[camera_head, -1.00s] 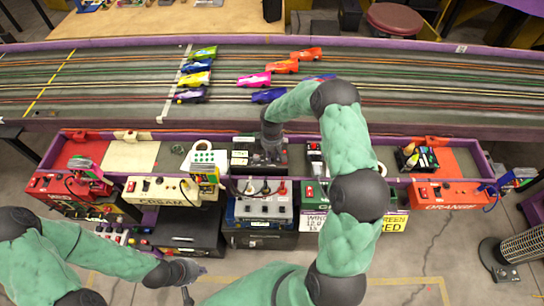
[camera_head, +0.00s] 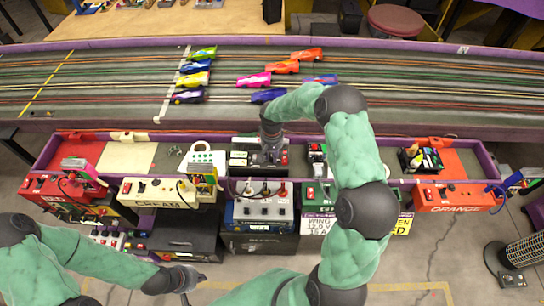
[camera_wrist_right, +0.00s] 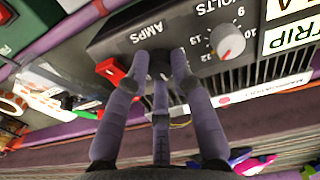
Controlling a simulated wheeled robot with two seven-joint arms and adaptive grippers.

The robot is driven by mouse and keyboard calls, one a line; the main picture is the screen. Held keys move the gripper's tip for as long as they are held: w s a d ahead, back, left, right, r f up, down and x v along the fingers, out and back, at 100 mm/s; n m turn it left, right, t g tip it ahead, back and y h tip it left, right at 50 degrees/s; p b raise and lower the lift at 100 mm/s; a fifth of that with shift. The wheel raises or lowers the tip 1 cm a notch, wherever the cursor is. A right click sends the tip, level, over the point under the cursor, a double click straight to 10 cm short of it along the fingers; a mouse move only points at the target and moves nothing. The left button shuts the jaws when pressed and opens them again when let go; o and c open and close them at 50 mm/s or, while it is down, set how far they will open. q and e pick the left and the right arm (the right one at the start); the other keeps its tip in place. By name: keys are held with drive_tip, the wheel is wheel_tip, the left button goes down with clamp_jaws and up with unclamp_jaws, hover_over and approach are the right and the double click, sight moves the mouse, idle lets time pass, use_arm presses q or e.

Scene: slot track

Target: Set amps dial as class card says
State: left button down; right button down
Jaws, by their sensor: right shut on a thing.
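The black power supply (camera_wrist_right: 190,30) fills the upper wrist view, its AMPS and VOLTS lettering upside down. My right gripper (camera_wrist_right: 163,65) has its fingers shut around the amps dial, which they mostly hide; its pointer cannot be read. The volts dial (camera_wrist_right: 228,42) with a red mark is beside the fingers. In the head view my right gripper (camera_head: 270,150) reaches down to the supply (camera_head: 243,158). A class card (camera_head: 321,227) reads "WING 12.0 V 15 A", partly beside my forearm.
A red switch (camera_wrist_right: 110,70) is close to the fingers. A yellow card (camera_head: 403,226) is partly hidden by my right arm. Toy cars (camera_head: 255,80) stand on the slot track behind. Cream (camera_head: 160,190) and orange (camera_head: 450,195) boxes flank the front.

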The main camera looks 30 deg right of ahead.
sight(272, 157)
drive_tip(key=shift+m, duration=0.9)
drive_tip(key=c, duration=1.1)
unclamp_jaws()
drive_tip(key=shift+o, duration=0.2)
drive_tip(key=shift+r, duration=0.1)
wheel_tip(272, 157, up, 12)
drive_tip(key=shift+f, duration=0.2)
